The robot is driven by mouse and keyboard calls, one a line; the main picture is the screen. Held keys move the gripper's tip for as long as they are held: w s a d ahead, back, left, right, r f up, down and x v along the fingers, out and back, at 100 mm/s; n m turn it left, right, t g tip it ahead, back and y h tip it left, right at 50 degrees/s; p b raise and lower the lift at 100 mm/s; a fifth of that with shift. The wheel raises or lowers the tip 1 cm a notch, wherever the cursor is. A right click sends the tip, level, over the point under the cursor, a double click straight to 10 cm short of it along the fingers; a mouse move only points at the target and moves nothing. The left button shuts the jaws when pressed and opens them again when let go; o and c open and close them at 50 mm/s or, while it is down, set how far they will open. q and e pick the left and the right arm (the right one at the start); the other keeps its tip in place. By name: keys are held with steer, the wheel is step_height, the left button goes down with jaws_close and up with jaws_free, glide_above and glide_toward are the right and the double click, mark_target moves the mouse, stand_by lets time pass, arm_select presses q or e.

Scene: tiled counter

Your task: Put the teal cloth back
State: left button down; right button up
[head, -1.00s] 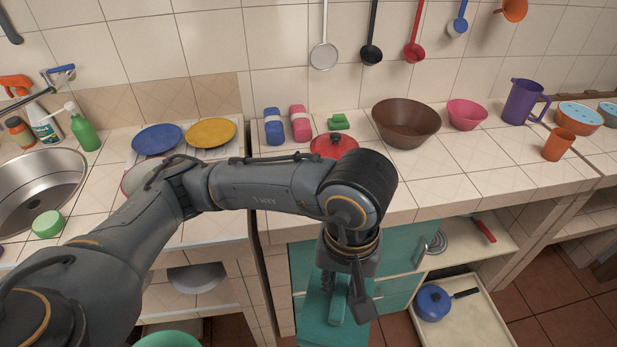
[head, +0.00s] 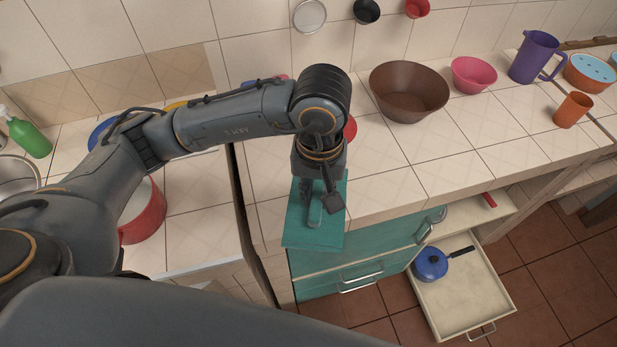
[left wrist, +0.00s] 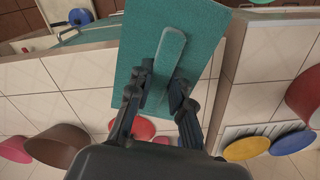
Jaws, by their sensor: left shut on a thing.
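The teal cloth (head: 296,236) looks like a flat, stiff rectangle with a lighter raised strip along its middle. My left gripper (head: 320,208) is shut on this strip and holds the cloth at the counter's front edge, above the teal drawers. In the left wrist view the cloth (left wrist: 203,38) spreads out past the fingertips (left wrist: 163,86), with the strip between the two fingers. Whether the cloth touches the counter I cannot tell. My right gripper is not in view.
Teal drawers (head: 335,280) stand below the counter. To their right, a pulled-out tray (head: 465,305) carries a blue pan (head: 430,263). A brown bowl (head: 408,90) and a pink bowl (head: 474,74) are on the counter. A red pot (head: 146,212) is at left. Tiles right of my gripper are clear.

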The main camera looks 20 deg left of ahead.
arm_select(q)
steer(key=w+a, duration=0.1)
steer(key=w+f+p, duration=0.1)
steer(key=w, duration=0.1)
steer(key=w+a, duration=0.1)
steer(key=shift+w+a+f+p, duration=0.2)
steer(key=shift+a+f+p, duration=0.1)
steer(key=shift+f, duration=0.1)
steer(key=w+f, duration=0.1)
steer(key=f, duration=0.1)
steer(key=w+a+f+p, duration=0.1)
steer(key=w+f, duration=0.1)
steer(key=f, duration=0.1)
steer(key=shift+w+a+f+p, duration=0.25)
steer(key=shift+w+f+p, duration=0.05)
steer(key=shift+w+p, duration=0.05)
steer(key=f, duration=0.1)
steer(key=f+p, duration=0.2)
steer(key=shift+w+a, duration=0.15)
steer(key=shift+w, duration=0.1)
steer(key=shift+f, duration=0.25)
steer(key=shift+f, duration=0.1)
